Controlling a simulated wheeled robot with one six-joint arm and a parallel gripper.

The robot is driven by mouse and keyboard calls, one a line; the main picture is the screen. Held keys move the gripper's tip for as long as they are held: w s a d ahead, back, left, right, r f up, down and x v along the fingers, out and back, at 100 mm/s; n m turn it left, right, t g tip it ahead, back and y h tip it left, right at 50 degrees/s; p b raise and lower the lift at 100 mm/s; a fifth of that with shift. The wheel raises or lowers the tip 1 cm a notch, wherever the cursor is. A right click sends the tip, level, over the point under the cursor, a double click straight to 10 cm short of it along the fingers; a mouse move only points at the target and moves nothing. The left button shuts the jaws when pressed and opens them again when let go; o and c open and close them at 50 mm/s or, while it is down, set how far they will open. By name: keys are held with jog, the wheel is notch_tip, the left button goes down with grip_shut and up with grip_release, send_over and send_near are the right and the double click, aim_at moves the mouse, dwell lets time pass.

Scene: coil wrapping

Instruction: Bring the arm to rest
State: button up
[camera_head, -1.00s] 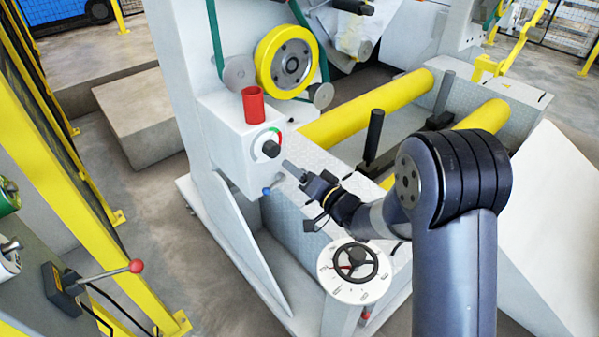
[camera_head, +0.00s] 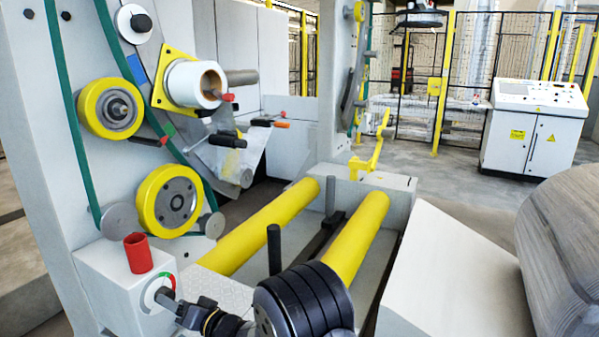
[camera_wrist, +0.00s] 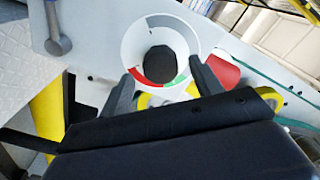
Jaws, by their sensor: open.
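My gripper (camera_head: 172,303) is near the lower left of the head view, in front of a black dial knob on a white control box (camera_head: 110,285). In the wrist view my gripper (camera_wrist: 160,85) has its two fingers apart. The black knob (camera_wrist: 160,64) shows between and beyond them, on a round dial with red and green arcs (camera_wrist: 152,38). Nothing is seen held between the fingers. Whether the fingers touch the knob cannot be told. My arm's dark joint shows at the bottom of the head view.
A red cup-shaped part (camera_head: 138,253) stands on the control box. Two yellow rollers (camera_head: 262,228) lie behind my arm, with a black upright post (camera_head: 274,248) beside them. A white sloped panel (camera_head: 450,275) and a large grey coil (camera_head: 570,245) are at right.

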jog(key=shift+x, duration=1.85)
jog(key=shift+d, duration=0.1)
jog(key=v, duration=1.1)
jog(key=x, duration=1.1)
jog(key=shift+a, duration=0.2)
jog(key=n+b, duration=0.2)
jog(key=n, duration=0.3)
jog(key=shift+d+f, duration=0.1)
jog(key=shift+d, duration=0.05)
jog(key=n+b, duration=0.2)
jog(key=n, duration=0.4)
jog(key=n+b, duration=0.2)
jog(key=n, duration=0.3)
jog(key=shift+w+n+b, duration=0.1)
jog(key=shift+n+b, duration=0.3)
jog(key=n+b, duration=0.1)
jog(key=n, duration=0.3)
